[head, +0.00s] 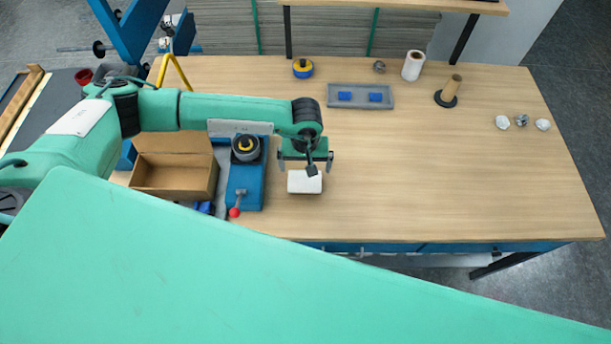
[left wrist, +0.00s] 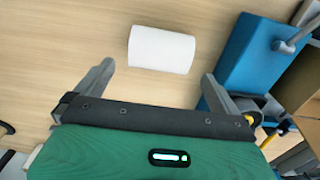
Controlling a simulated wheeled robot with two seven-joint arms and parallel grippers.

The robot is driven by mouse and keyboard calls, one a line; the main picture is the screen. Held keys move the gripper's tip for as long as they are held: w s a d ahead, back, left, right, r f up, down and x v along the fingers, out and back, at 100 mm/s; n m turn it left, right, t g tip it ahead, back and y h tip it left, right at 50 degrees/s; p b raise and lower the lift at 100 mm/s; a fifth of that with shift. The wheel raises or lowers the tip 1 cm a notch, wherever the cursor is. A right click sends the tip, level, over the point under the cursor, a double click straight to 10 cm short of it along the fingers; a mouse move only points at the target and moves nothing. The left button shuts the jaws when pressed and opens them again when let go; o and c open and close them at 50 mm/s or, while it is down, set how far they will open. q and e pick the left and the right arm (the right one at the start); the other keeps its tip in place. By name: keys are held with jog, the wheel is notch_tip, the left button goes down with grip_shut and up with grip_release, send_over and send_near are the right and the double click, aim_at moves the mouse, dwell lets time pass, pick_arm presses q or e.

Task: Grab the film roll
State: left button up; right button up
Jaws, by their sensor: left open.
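A white film roll (head: 304,183) lies on its side on the table, near the front edge, below and just in front of my left gripper (head: 306,162). In the left wrist view the roll (left wrist: 161,49) lies on the wood beyond the two spread fingertips of my left gripper (left wrist: 157,75). The gripper is open and empty, with its fingers to either side of the roll's line and apart from it. Whether they reach down to the roll's height I cannot tell. My right gripper is not in view.
A blue device (head: 247,190) with a red-knobbed lever stands left of the roll, beside an open cardboard box (head: 172,175). A grey tray (head: 361,96), an upright white roll (head: 412,65) and a brown spindle (head: 450,88) stand farther back. The table's right side is mostly clear.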

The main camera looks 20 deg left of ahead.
aim_at(305, 176)
pick_arm(q)
notch_tip(305, 176, down, 3)
jog(key=shift+r+p, duration=0.2)
jog(key=shift+p, duration=0.1)
jog(key=shift+w+f, duration=0.1)
jog(key=shift+f, duration=0.3)
jog(key=shift+f+p, duration=0.75)
jog(key=shift+p, duration=0.25)
notch_tip(305, 176, down, 3)
jog(key=shift+f+p, duration=0.1)
jog(key=shift+p, duration=0.6)
jog(key=shift+f, duration=0.35)
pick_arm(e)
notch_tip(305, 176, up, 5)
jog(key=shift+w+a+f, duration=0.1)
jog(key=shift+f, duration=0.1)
pick_arm(q)
jog(key=c, duration=0.8)
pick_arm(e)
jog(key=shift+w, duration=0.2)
pick_arm(q)
jog(key=shift+r, duration=0.2)
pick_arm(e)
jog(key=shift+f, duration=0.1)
